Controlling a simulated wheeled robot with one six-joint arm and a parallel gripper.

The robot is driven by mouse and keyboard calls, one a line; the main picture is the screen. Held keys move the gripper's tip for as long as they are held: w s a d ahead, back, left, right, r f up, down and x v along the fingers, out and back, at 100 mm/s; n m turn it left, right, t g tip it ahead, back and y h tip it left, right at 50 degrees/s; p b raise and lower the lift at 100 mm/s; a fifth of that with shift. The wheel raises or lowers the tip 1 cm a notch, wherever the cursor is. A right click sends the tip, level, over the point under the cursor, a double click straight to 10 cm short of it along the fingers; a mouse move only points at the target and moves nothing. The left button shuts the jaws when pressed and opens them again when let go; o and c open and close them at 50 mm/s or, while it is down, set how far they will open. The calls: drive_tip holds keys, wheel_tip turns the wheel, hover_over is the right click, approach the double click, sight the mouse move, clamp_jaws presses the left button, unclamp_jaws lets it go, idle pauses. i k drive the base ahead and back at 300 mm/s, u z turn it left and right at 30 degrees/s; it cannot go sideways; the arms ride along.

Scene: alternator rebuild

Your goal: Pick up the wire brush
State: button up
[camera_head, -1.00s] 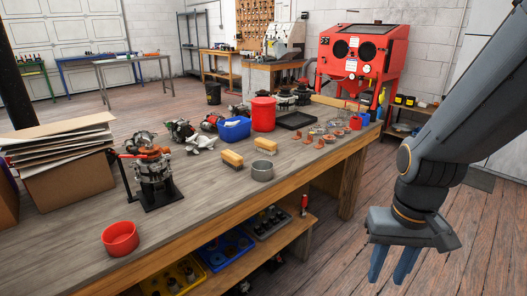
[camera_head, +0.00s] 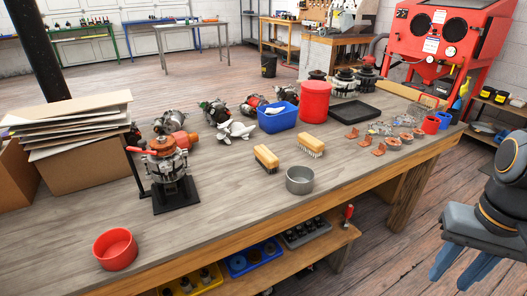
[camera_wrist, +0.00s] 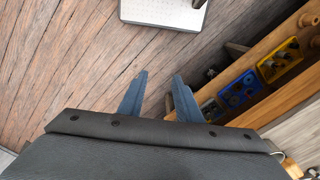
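Two brushes with yellow-tan wooden blocks lie bristles down on the workbench. The left brush (camera_head: 266,158) and the right brush (camera_head: 312,146) look much alike; the right one shows pale grey bristles. I cannot tell for sure which is the wire brush. My gripper (camera_head: 464,272) is at the lower right in the head view, off the bench's front edge and well apart from both brushes. In the wrist view my gripper (camera_wrist: 160,76) has its two blue fingers apart with nothing between them, over the wooden floor. No brush shows in the wrist view.
A grey metal cup (camera_head: 300,181) stands just in front of the brushes. A blue bin (camera_head: 278,118), a red canister (camera_head: 314,102) and a black tray (camera_head: 355,112) stand behind. An alternator on a stand (camera_head: 168,175) and a red bowl (camera_head: 115,250) are left. Bench top between is clear.

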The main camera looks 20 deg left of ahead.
sight(267, 158)
drive_tip(key=u, duration=0.6)
drive_tip(key=i, duration=1.25)
drive_tip(key=u, duration=0.3)
